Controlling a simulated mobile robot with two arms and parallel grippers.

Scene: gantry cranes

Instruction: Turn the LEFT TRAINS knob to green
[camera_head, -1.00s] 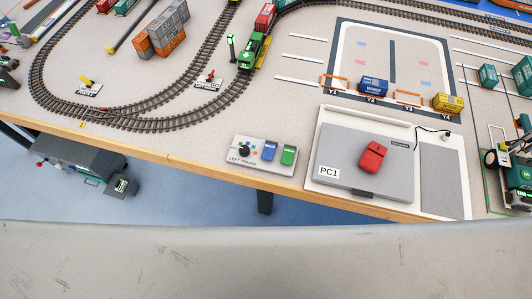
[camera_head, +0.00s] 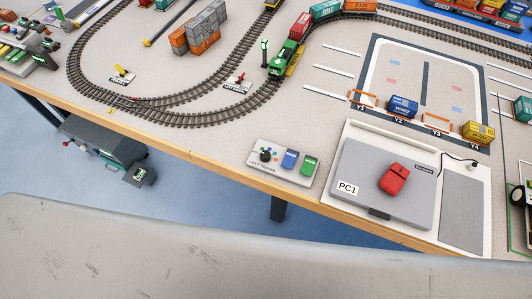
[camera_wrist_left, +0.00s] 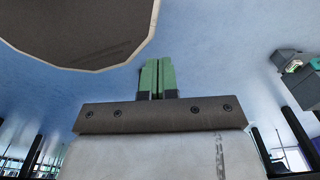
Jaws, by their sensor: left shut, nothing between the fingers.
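The LEFT TRAINS panel (camera_head: 258,165) is a small light box at the front edge of the layout table, left of the PC1 unit. Its black round knob (camera_head: 266,156) has small coloured patches around it; which colour it points to is too small to tell. A blue button (camera_head: 290,159) and a green button (camera_head: 309,166) sit to its right. My left gripper (camera_wrist_left: 157,64) shows only in the left wrist view, its green fingers together and empty, over blue floor and away from the panel. My right gripper is not in view.
A curved track (camera_head: 200,119) with a green locomotive (camera_head: 286,58) lies behind. The wooden table edge (camera_head: 215,163) runs in front. A grey machine (camera_head: 100,145) stands below the table at left.

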